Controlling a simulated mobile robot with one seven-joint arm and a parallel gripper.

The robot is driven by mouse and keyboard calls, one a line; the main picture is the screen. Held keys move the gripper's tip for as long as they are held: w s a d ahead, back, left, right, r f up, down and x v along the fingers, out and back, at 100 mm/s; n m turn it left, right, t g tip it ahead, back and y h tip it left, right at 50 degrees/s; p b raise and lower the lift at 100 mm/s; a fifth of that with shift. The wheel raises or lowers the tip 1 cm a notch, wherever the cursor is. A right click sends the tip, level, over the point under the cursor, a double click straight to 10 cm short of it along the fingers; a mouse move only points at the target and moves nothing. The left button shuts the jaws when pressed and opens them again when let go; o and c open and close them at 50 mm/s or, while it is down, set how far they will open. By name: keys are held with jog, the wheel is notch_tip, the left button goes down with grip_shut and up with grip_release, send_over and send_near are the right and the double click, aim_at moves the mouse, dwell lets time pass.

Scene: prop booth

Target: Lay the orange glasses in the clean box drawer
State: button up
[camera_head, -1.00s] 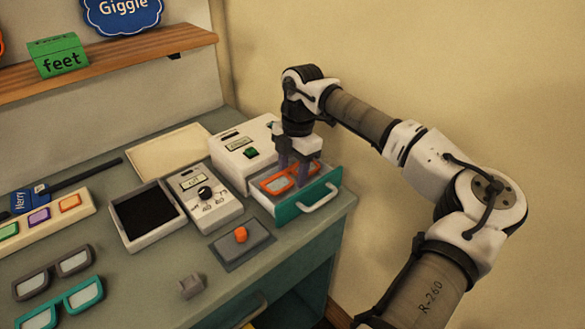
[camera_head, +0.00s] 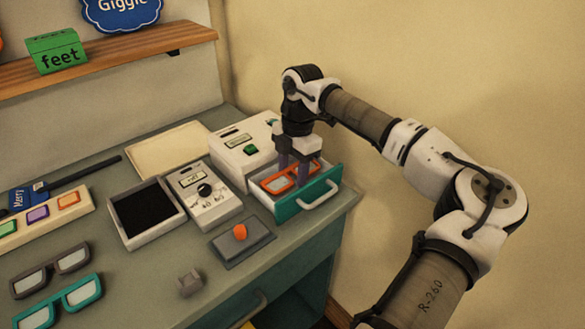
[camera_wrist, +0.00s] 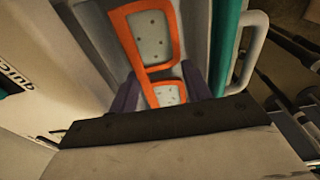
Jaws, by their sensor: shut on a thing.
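The orange glasses (camera_head: 277,183) lie inside the open drawer of the white box, between its walls. The drawer (camera_head: 290,216) has a teal front and a white handle and is pulled out toward the front right. My gripper (camera_head: 294,178) reaches down into the drawer from above and is shut on the glasses. In the wrist view the orange glasses (camera_wrist: 152,45) show both lenses, and the dark fingers (camera_wrist: 168,95) stand on either side of the frame near the bridge. The drawer's teal front (camera_wrist: 228,45) is on the right there.
The white box (camera_head: 240,148) stands behind the drawer. A dial unit (camera_head: 207,195), a black-lined tray (camera_head: 146,213) and a grey pad with an orange knob (camera_head: 241,234) are to the left. Grey glasses (camera_head: 50,270) and teal glasses (camera_head: 75,298) lie at the front left. The wall is close on the right.

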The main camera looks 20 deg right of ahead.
jog(key=shift+f+b, duration=0.6)
jog(key=shift+b, duration=0.05)
dwell(1.4)
jog(key=o, duration=1)
jog(key=shift+r+p, duration=0.35)
jog(key=shift+r, duration=0.1)
jog(key=shift+o, duration=1)
jog(key=shift+r, duration=0.35)
jog(key=shift+r+p, duration=2)
jog(key=shift+r, duration=1.3)
